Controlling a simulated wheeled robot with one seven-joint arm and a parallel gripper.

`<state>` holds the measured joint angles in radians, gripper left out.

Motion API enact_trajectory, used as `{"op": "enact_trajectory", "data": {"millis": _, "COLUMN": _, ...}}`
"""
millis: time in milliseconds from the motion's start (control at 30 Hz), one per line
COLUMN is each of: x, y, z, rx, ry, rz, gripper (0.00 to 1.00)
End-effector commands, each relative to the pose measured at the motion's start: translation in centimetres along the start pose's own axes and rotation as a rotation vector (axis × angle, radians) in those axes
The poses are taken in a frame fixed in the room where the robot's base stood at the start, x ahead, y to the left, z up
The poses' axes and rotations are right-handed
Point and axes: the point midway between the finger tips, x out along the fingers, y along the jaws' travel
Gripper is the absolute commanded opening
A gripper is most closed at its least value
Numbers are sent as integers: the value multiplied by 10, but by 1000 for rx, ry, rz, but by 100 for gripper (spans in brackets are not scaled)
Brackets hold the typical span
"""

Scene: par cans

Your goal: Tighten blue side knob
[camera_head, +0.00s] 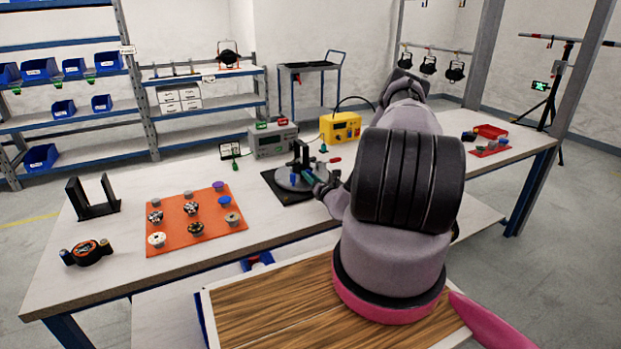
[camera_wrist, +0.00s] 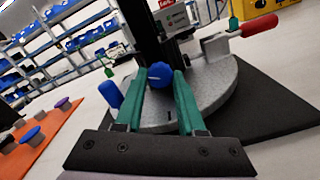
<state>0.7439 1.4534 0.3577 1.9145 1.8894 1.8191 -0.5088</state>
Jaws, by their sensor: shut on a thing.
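The blue side knob (camera_wrist: 159,73) is a round blue knob in front of the dark upright of a fixture. In the wrist view my gripper (camera_wrist: 159,80) has its green fingers on either side of it, shut on it. The fixture has a round grey base plate (camera_wrist: 215,95), and a second blue part (camera_wrist: 110,93) stands left of my left finger. In the head view my gripper (camera_head: 318,184) reaches the fixture's grey disc (camera_head: 288,184) from the right. The knob is too small there to make out how it is gripped.
A red-handled clamp (camera_wrist: 258,26) sticks out right of the upright. The fixture stands on a black mat (camera_head: 287,196). An orange mat (camera_head: 175,236) with several knobs lies left. A grey instrument (camera_head: 272,142) and a yellow box (camera_head: 341,127) stand behind.

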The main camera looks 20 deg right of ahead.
Motion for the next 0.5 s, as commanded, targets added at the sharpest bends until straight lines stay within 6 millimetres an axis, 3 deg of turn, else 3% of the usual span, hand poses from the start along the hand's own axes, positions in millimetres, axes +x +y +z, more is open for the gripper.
{"op": "enact_trajectory", "data": {"millis": 333, "x": -1, "y": 0, "z": -1, "rx": 2, "ry": 3, "rz": -1, "gripper": 0}}
{"op": "enact_trajectory", "data": {"millis": 367, "x": -1, "y": -1, "z": -1, "rx": 2, "ry": 3, "rz": -2, "gripper": 50}}
{"op": "enact_trajectory", "data": {"millis": 400, "x": -1, "y": -1, "z": -1, "rx": 2, "ry": 3, "rz": -1, "gripper": 65}}
{"op": "enact_trajectory", "data": {"millis": 433, "x": -1, "y": 0, "z": -1, "rx": 2, "ry": 2, "rz": -1, "gripper": 70}}
{"op": "enact_trajectory", "data": {"millis": 500, "x": -1, "y": 0, "z": -1, "rx": 1, "ry": 2, "rz": -1, "gripper": 70}}
